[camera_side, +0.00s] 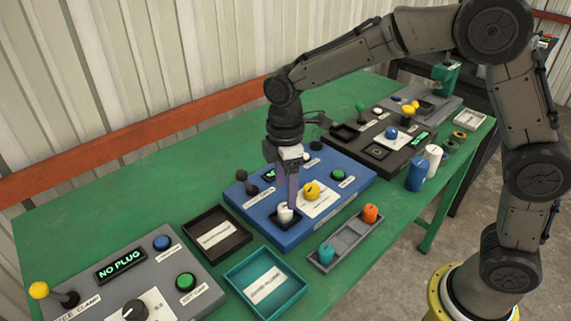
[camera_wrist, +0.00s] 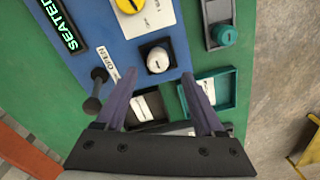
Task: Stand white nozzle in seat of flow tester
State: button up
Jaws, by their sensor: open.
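The white nozzle (camera_side: 285,213) stands upright in the dark square seat (camera_side: 293,222) of the blue flow tester (camera_side: 330,217). The wrist view also shows the white nozzle (camera_wrist: 158,58) in its seat, with the tester's display (camera_wrist: 58,22) reading SEATED in green. My gripper (camera_side: 291,202) points down just over the nozzle. In the wrist view my gripper (camera_wrist: 160,74) has its fingers spread apart, with nothing held between them. The nozzle shows just beyond the fingertips; I cannot tell the exact height between them.
A yellow knob (camera_side: 311,190) and a black lever (camera_side: 252,188) rise from the tester near the seat. A black tray (camera_side: 213,233), a teal tray (camera_side: 265,283) and a grey rack (camera_side: 345,240) with teal and orange pieces lie close by. A grey panel (camera_side: 150,285) reads NO PLUG.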

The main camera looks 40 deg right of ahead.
notch_tip(320, 180, up, 6)
jog(key=s+d+r+m+t, duration=0.3)
jog(key=s+d+r+m, duration=0.4)
jog(key=s, duration=0.5)
jog(key=s+d+f+m+t, duration=0.2)
jog(key=s+d+m, duration=0.3)
jog(key=s, duration=0.6)
jog(key=shift+d+f+m+t, duration=0.3)
jog(key=shift+f+m, duration=0.4)
dwell(0.5)
